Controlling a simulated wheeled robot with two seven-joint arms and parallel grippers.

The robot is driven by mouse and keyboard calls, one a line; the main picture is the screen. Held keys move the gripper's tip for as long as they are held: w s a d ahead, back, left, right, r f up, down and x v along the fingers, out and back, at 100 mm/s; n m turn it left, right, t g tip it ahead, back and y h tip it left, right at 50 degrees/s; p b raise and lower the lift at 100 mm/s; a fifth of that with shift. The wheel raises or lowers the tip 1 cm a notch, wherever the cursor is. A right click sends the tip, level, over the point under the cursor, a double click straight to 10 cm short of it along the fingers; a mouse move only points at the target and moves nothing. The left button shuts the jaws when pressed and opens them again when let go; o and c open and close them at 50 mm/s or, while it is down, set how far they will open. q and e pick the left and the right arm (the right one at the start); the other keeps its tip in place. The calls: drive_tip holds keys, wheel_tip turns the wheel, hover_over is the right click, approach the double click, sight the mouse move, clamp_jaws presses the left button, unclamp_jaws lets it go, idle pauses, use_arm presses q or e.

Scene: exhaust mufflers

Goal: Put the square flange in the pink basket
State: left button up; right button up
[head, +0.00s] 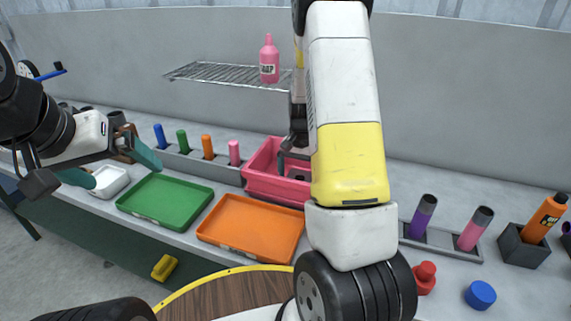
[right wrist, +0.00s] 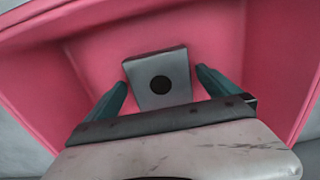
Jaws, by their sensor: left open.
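The square flange (right wrist: 160,82), a grey square plate with a dark round hole, is inside the pink basket (right wrist: 95,45). It shows between and just beyond the teal fingers of my right gripper (right wrist: 161,76), which look spread, with small gaps to the flange. In the head view the pink basket (head: 262,186) stands on the bench, partly hidden by my right arm. My right gripper's fingers are mostly hidden there. My left gripper (head: 125,177) is open and empty above the bench, over the white tray and the green tray's left end.
A green tray (head: 165,200) and an orange tray (head: 250,228) lie left of and in front of the basket. A small white tray (head: 110,181) is at the left. A wire shelf (head: 225,74) with a pink soap bottle (head: 269,60) hangs behind. A red part (head: 425,278) and blue cap (head: 480,295) sit at right.

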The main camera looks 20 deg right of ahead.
sight(299, 179)
wheel_tip(299, 179, up, 11)
drive_tip(key=s+a+r+n+t+y, duration=0.25)
drive_tip(key=s+a+r, duration=0.35)
drive_tip(key=s+r, duration=0.45)
drive_tip(key=s+a+r+n+t, duration=0.2)
drive_tip(key=s+r, duration=0.1)
drive_tip(key=s, duration=0.3)
drive_tip(key=s+a+r+n+t, duration=0.1)
drive_tip(key=s+a+r+n, duration=0.2)
drive_tip(key=s, duration=0.2)
drive_tip(key=shift+s+a+t, duration=0.25)
drive_tip(key=shift+s+t, duration=0.1)
drive_tip(key=shift+s+f+n, duration=0.1)
drive_tip(key=shift+n, duration=0.15)
